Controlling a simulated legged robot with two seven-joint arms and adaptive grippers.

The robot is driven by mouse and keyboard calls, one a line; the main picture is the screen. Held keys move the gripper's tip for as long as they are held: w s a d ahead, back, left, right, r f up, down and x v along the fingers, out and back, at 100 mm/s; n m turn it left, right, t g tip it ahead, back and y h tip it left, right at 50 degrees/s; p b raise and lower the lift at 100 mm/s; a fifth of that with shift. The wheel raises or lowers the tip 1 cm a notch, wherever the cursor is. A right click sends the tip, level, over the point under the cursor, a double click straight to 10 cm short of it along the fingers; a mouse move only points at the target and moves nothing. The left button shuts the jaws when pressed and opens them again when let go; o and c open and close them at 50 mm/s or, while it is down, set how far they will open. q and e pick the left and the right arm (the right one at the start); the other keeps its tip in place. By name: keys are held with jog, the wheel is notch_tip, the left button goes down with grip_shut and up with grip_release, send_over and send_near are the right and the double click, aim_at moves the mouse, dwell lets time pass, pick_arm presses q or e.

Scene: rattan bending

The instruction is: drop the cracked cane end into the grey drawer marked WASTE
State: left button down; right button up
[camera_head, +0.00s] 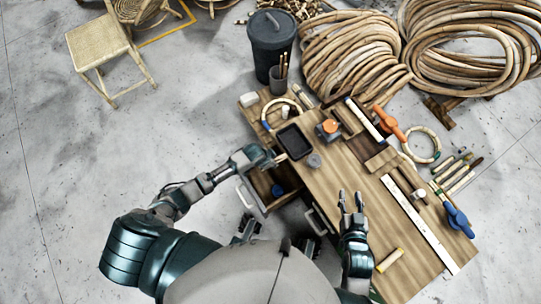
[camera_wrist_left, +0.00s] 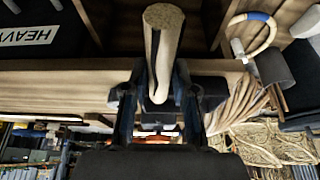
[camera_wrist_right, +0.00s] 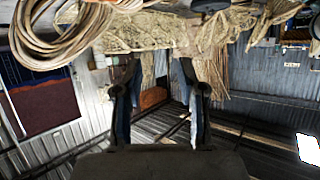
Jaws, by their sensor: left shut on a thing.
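The cane end (camera_wrist_left: 164,45) is a short, light-brown piece with a dark split along its side in the left wrist view. My left gripper (camera_wrist_left: 158,104) is shut on its lower part. In the head view my left gripper (camera_head: 274,158) is by the bench's left edge, just above an open drawer (camera_head: 252,198) with a pale front and a dark blue thing inside. No WASTE mark is readable, so I cannot tell whether this is that drawer. My right gripper (camera_head: 350,201) is open and empty over the bench; its spread fingers also show in the right wrist view (camera_wrist_right: 160,92).
The wooden bench (camera_head: 335,190) carries a black tray (camera_head: 294,142), an orange clamp (camera_head: 388,124), a white ruler (camera_head: 420,224) and a blue clamp (camera_head: 458,218). A HEAVY label (camera_wrist_left: 26,37) shows in the left wrist view. A dark bin (camera_head: 271,45) and cane coils (camera_head: 352,55) stand behind.

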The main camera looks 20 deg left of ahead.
pick_arm(q)
jog(key=shift+a+f+b, duration=0.1)
jog(key=shift+f+b, duration=0.4)
jog(key=shift+f, duration=0.25)
jog(key=shift+f+b, duration=0.5)
jog(key=shift+b, duration=0.05)
jog(key=c, duration=1.1)
grip_release()
jog(key=shift+o, duration=1.3)
jog(key=shift+a, duration=0.2)
jog(key=v, duration=0.6)
jog(key=shift+s+a+r, duration=0.1)
jog(key=shift+a, duration=0.25)
jog(key=shift+v, duration=2.7)
pick_arm(e)
notch_tip(320, 180, up, 6)
jog(key=w+a+t+y, duration=0.1)
jog(key=w+a+t, duration=0.1)
jog(key=t, duration=0.2)
jog(key=shift+w+a+t, duration=0.2)
jog(key=shift+w+t, duration=0.1)
